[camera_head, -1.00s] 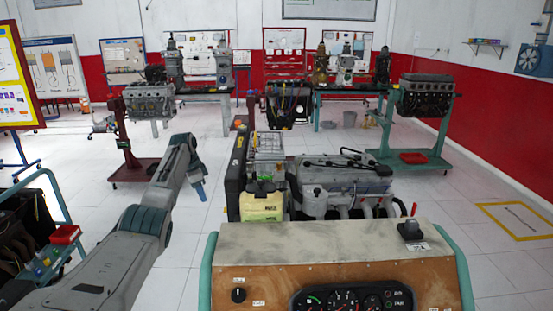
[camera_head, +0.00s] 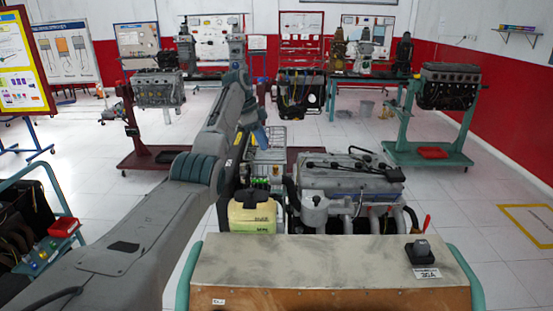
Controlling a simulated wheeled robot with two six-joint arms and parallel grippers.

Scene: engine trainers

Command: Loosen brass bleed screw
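I cannot make out the brass bleed screw in this view. The nearest engine trainer carries a grey engine (camera_head: 350,180) and a yellowish tank with a dark cap area (camera_head: 252,217) behind a wood-fronted console (camera_head: 330,270). My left arm reaches in from the lower left. Its blue-grey gripper (camera_head: 260,138) points down above the left part of the trainer, over the metal battery-like frame behind the tank. The gripper is small and seen from behind, so its fingers cannot be told apart. My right gripper is out of view.
A black switch (camera_head: 418,250) sits on the console top. Other engines stand on a green stand (camera_head: 410,150) at right and a red stand (camera_head: 135,160) at left. White tiled floor lies open at right.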

